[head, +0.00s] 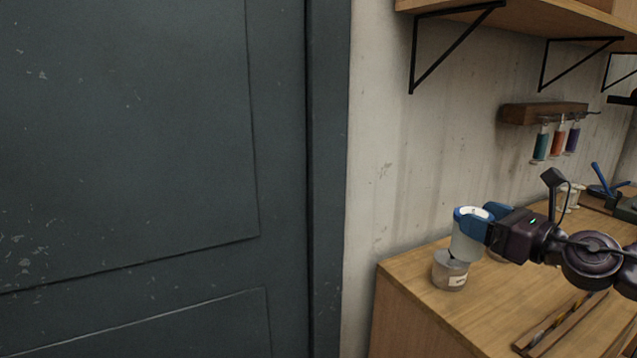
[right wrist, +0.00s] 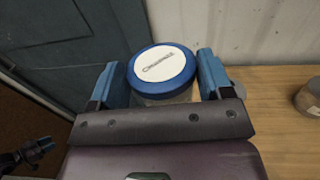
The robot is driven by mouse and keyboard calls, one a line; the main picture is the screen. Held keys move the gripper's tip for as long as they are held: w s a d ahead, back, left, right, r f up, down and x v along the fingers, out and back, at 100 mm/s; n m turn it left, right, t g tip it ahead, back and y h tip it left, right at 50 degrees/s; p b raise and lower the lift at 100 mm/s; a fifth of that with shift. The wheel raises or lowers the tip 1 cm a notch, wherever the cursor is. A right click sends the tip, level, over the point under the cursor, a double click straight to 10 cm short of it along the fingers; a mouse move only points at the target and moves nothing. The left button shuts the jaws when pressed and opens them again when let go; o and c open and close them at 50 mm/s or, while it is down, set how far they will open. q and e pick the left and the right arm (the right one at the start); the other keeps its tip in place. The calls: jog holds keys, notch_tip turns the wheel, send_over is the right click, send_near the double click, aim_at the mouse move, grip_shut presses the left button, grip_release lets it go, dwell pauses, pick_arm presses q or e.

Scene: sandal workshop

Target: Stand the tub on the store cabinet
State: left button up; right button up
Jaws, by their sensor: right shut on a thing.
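The tub (head: 466,246) is pale with a blue lid, and its white lid label shows in the right wrist view (right wrist: 161,67). My right gripper (head: 484,220) is shut on it, a blue finger on each side, and holds it about upright. The wooden-topped cabinet (head: 400,300), apparently the store cabinet, stands against the wall. In the head view the tub overlaps its left end; I cannot tell the gap below it. What seems to be my left gripper (right wrist: 38,148) is small and dark at the lower left of the right wrist view; its jaws are unclear.
A labelled jar (head: 450,272) stands near the cabinet top's left end, just below the tub in the picture. Another jar (right wrist: 309,98) stands on the wood. A slotted wooden piece (head: 560,325) lies in front. A dark door (head: 150,150) fills the left.

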jog(key=s+a+f+m+t+h, duration=0.1)
jog(key=s+a+f+m+h, duration=0.2)
jog(key=s+f, duration=0.4)
jog(key=s+a+f+m+t+h, duration=0.2)
jog(key=s+a+f+m+h, duration=0.2)
jog(key=f, duration=0.9)
jog(key=shift+s+a+f+h, duration=0.4)
jog(key=shift+s+a+h, duration=0.2)
jog(key=shift+s+h, duration=1.1)
